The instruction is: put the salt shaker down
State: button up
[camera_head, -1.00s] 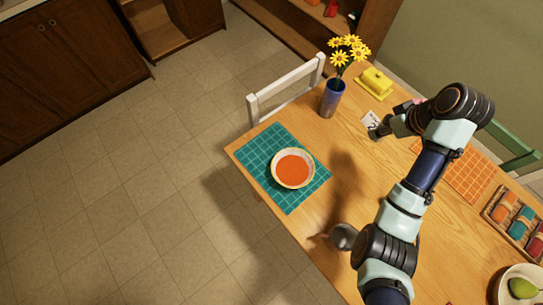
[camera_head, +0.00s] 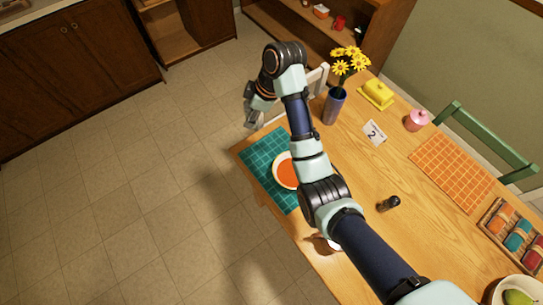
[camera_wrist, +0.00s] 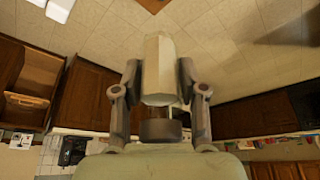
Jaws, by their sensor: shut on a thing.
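The salt shaker (camera_wrist: 158,65), pale and faceted with a dark end, is between the two fingers of my gripper (camera_wrist: 159,85) in the wrist view. My gripper is shut on it. In the head view my gripper (camera_head: 252,112) is above the table's far left edge, beside the white chair; the shaker is too small there to tell clearly. A teal placemat (camera_head: 262,154) lies on the wooden table (camera_head: 410,235). The bowl of orange soup (camera_head: 285,172) on it is partly hidden by my arm.
A blue vase (camera_head: 333,106) with yellow flowers, yellow butter dish (camera_head: 377,93), number card (camera_head: 374,133), pink pot (camera_head: 416,120) and dark shaker (camera_head: 388,203) stand on the table. An orange placemat (camera_head: 452,172) lies right. Clear wood surrounds the dark shaker.

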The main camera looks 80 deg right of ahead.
notch_tip(320, 180, down, 20)
jog(key=b, duration=0.4)
jog(key=shift+r+b, duration=0.15)
jog(key=shift+b, duration=0.25)
jog(key=o, duration=1.2)
jog(key=shift+r, duration=0.15)
jog(key=p+v, duration=0.2)
jog(key=v, duration=0.9)
jog(key=shift+s+r+p, duration=0.2)
jog(key=shift+r+p, duration=0.15)
jog(key=shift+p, duration=0.05)
